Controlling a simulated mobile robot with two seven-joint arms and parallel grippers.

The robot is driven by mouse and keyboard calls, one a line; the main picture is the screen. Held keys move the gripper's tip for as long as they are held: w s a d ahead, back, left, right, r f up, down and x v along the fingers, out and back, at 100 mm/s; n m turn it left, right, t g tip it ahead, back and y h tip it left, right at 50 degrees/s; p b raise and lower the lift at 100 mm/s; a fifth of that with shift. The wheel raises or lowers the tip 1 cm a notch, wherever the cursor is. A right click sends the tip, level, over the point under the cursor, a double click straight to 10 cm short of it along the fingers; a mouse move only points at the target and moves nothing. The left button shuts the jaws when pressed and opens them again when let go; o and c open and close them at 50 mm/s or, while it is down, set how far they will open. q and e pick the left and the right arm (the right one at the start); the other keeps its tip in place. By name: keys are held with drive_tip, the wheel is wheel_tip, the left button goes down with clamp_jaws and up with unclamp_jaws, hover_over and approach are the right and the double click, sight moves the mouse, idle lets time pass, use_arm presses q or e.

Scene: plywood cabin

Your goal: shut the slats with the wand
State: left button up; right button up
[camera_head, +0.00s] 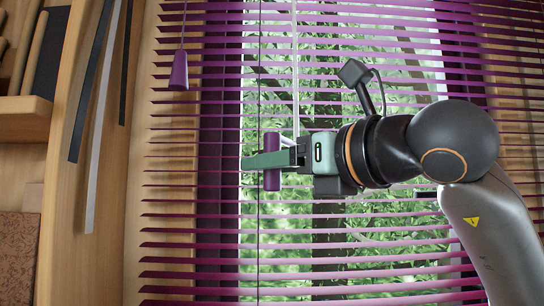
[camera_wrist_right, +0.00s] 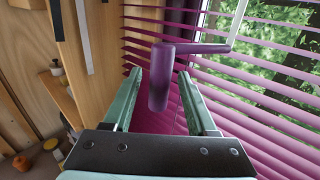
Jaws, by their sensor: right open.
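The purple blind slats (camera_head: 170,231) hang across the window and are tilted open, with green foliage showing between them. The wand's thin white rod (camera_head: 295,70) hangs in front of them and ends in a purple crank handle (camera_head: 271,181). In the right wrist view the handle (camera_wrist_right: 158,88) hangs upright between the fingertips, with a side arm leading to the white rod (camera_wrist_right: 238,22). My right gripper (camera_head: 262,160) comes in from the right with its green fingers open around the handle; gaps show on both sides in the wrist view (camera_wrist_right: 159,76). My left gripper is not in view.
A purple cord tassel (camera_head: 179,71) hangs at the upper left, in front of the slats. Wooden boards with dark and grey strips (camera_head: 98,130) stand left of the blind. A wooden shelf (camera_head: 24,119) is at the far left.

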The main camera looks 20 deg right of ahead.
drive_tip(key=shift+w+a, duration=0.1)
drive_tip(key=shift+w, duration=0.05)
clamp_jaws()
idle(0.4)
idle(1.0)
